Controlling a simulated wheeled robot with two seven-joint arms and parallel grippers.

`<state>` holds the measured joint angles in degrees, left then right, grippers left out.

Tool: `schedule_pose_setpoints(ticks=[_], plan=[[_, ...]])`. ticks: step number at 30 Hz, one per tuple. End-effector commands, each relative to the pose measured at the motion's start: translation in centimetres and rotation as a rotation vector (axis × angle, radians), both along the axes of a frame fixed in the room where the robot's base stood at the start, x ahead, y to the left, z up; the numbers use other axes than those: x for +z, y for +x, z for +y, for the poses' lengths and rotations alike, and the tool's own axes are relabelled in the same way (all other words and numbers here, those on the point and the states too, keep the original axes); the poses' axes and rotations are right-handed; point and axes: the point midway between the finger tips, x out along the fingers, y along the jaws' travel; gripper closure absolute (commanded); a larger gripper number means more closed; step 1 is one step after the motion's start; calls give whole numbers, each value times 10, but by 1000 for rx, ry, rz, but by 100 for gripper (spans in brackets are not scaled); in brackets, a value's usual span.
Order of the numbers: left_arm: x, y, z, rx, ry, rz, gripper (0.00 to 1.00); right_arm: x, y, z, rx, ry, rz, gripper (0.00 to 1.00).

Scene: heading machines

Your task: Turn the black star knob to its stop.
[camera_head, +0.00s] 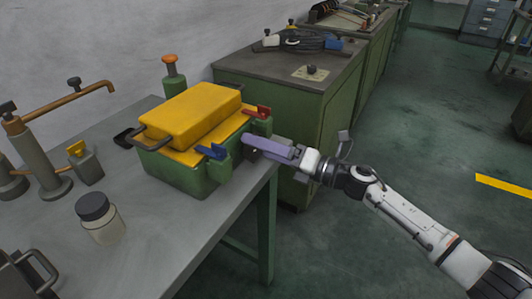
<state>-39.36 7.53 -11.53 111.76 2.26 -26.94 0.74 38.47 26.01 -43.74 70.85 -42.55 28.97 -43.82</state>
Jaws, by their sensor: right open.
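A small black knob (311,69) sits on a pale plate on top of the green cabinet (322,125); it is too small to tell whether it is star-shaped. Another small dark knob (74,83) sits on a copper-coloured arm at the left. My right gripper (252,142) has purple fingers and reaches in from the right. It is just right of the green box with the yellow lid (186,113), near the red and blue levers, over the table's right edge. It is open, and no knob is between its fingers. My left gripper is not in view.
A jar with a black lid (101,218) stands on the grey table (150,255). An orange-topped green post (173,75) stands behind the box. Cables and small tools (300,40) lie on the cabinet's back. The table's front middle is clear.

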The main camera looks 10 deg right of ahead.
Motion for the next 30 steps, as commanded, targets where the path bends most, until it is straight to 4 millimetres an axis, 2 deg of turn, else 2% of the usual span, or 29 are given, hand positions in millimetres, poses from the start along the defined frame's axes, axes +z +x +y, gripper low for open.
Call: schedule_pose_setpoints(ticks=[10,18,30], plan=[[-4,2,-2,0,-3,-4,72,-6,0,-1,-4,-51,-56,26],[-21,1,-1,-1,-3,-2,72,-4,-2,0,-2,-295,-400,26],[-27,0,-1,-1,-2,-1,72,-3,-49,-67,-2,-297,-399,26]])
